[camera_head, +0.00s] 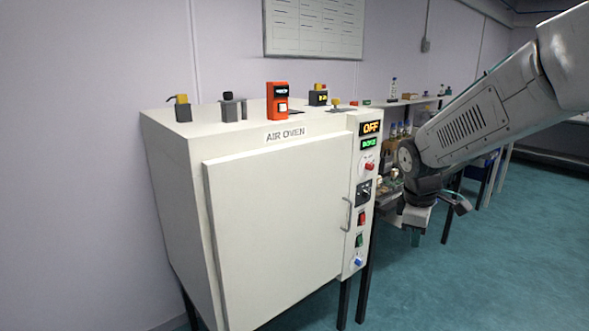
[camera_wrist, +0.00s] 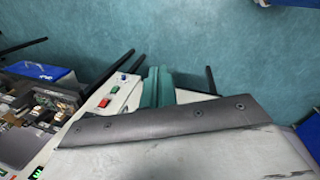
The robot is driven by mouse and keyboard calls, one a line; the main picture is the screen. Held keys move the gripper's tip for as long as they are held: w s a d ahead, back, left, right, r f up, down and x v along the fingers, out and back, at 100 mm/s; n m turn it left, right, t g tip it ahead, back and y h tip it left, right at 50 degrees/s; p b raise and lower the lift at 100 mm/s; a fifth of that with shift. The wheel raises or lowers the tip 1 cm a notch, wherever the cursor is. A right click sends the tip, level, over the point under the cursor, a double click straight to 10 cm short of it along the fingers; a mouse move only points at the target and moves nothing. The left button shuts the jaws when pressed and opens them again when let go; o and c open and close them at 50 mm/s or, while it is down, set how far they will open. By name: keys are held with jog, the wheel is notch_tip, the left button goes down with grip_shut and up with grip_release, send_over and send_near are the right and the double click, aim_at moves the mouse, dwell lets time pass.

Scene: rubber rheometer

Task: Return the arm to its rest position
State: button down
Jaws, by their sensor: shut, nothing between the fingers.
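My arm reaches in from the upper right in the head view and bends downward. My gripper (camera_head: 415,236) hangs at its end, pointing down, to the right of the air oven (camera_head: 270,220) and apart from its control strip in the picture. Its teal fingers are together and hold nothing. In the wrist view the teal fingers (camera_wrist: 155,88) show near the middle, partly hidden behind a grey part in the foreground. The oven door is closed, and its upper display (camera_head: 371,128) reads OFF.
Several small devices, including an orange one (camera_head: 278,100), stand on the oven top. Behind my arm, a long bench (camera_head: 400,102) carries bottles and instruments. In the wrist view, a blue box (camera_wrist: 38,71) lies at the left. Teal floor (camera_head: 480,270) at the right is open.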

jog(key=s+r+m, duration=0.2)
jog(key=s+m, duration=0.2)
jog(key=s, duration=0.6)
jog(key=s+a+r+m+y, duration=0.1)
jog(key=s+r+m, duration=0.1)
jog(key=s, duration=0.8)
jog(key=s+r+m, duration=0.2)
jog(key=s+m, duration=0.3)
jog(key=s, duration=0.5)
jog(key=shift+s+a+m+y, duration=0.15)
jog(key=shift+s+m+y, duration=0.15)
jog(key=shift+s+y, duration=0.1)
